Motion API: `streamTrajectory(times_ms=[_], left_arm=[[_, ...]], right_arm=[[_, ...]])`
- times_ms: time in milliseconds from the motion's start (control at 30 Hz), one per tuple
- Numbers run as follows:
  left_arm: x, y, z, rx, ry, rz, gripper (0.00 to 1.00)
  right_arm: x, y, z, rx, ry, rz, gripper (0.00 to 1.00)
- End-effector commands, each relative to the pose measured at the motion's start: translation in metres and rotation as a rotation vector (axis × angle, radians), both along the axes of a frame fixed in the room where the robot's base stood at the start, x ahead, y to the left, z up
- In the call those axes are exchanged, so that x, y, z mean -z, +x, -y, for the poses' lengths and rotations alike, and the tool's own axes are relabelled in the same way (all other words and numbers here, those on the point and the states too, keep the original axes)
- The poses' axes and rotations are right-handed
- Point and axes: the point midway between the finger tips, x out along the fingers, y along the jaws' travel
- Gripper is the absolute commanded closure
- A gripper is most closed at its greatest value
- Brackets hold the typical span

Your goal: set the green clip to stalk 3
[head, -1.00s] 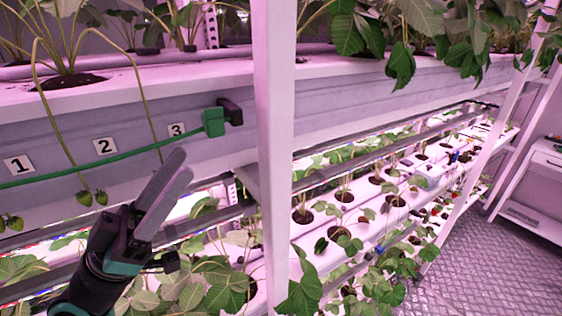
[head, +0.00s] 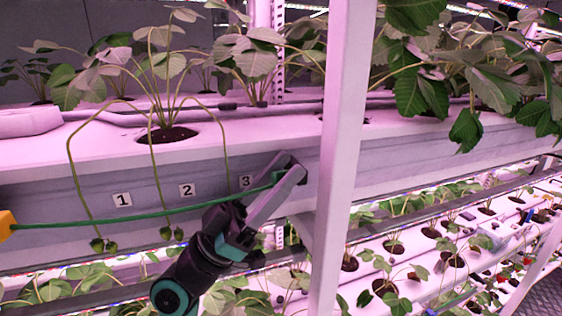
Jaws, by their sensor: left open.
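The green clip (head: 278,177) is at the right end of a green rod (head: 130,219) that runs along the front of the white planter. My left gripper (head: 292,166) is open, with its two fingers on either side of the clip and hiding most of it. I cannot tell whether the fingers touch it. Stalk 3 (head: 226,140) arches from the plant and hangs down left of the clip, near the label 3 (head: 246,182); its lower end is hidden behind my gripper. Stalk 1 (head: 72,165) and stalk 2 (head: 156,190) hang further left, with green berries at their ends. My right gripper is not in view.
A white upright post (head: 343,150) stands close to the right of my left gripper. An orange piece (head: 6,225) sits at the rod's left end. The planter's front wall (head: 60,195) is behind the rod. Lower racks (head: 420,250) with plants lie below right.

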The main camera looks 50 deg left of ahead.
Motion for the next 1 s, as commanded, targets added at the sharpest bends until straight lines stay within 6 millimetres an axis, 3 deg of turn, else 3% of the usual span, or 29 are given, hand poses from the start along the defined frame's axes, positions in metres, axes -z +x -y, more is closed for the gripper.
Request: streamTrajectory(times_ms=[267,533,1000], left_arm=[[-0.0008,0.0014,0.0006,0.0,0.0,0.0,0.52],[-0.0006,0.0013,0.0004,0.0,0.0,0.0,1.0],[-0.0005,0.0013,0.0003,-0.001,0.0,-0.001,1.0]], right_arm=[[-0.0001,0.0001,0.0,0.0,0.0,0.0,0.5],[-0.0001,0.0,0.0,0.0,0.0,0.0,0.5],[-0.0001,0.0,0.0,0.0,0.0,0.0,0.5]])
